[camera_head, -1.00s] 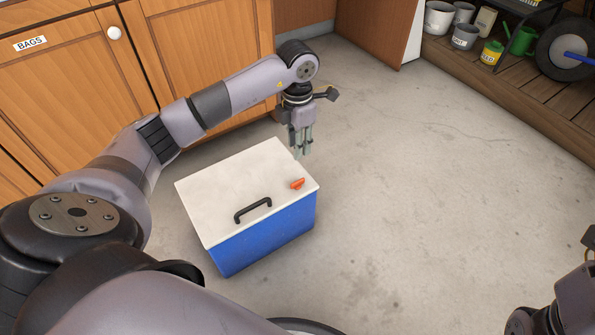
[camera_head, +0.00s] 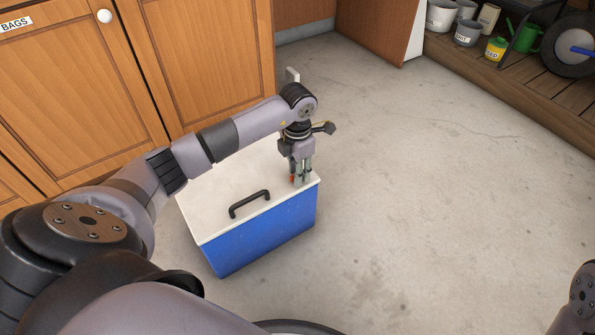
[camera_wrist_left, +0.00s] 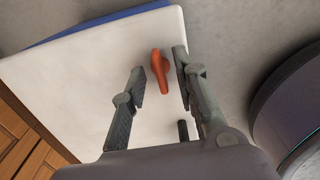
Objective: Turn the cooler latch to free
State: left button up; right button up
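The cooler has a blue body (camera_head: 262,240) and a white lid (camera_head: 222,208); it stands on the concrete floor. A black handle (camera_head: 249,204) is on the lid. The small orange-red latch (camera_head: 292,178) sits near the lid's far right corner, partly hidden by my left gripper (camera_head: 301,180). In the left wrist view, the latch (camera_wrist_left: 160,70) lies between the two fingertips of the open left gripper (camera_wrist_left: 160,72). The right fingertip is very close to the latch; I cannot tell if it touches. A gap shows at the left finger. My right gripper is out of view.
Wooden cabinets (camera_head: 205,60) stand behind the cooler, one labelled BAGS. A low shelf (camera_head: 530,85) at the upper right holds buckets, a yellow tin, a green watering can and a wheel. The floor (camera_head: 430,190) right of the cooler is clear.

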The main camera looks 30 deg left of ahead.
pick_arm(q)
jog(key=shift+c, duration=0.4)
grip_shut()
